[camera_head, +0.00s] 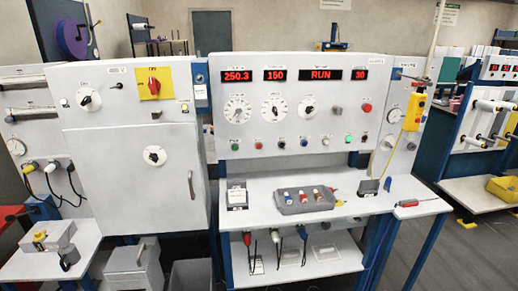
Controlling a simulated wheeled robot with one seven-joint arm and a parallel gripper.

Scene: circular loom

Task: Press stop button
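The upright white control panel (300,95) stands in the middle of the head view. A row of small buttons runs along its lower part. A green button (235,146) is at the left end and a small red button (258,145) is beside it. A larger red button (367,107) sits higher on the right side. The labels are too small to read, so I cannot tell which one is marked stop. The lit red displays (321,75) read 250.3, 150, RUN and 30. My gripper is not in view.
A white bench (340,205) juts out below the panel, with a grey tray (303,202) of small parts on it. A yellow pendant (414,112) hangs at the panel's right. A closed white cabinet (135,185) with a red-and-yellow switch (154,84) stands left.

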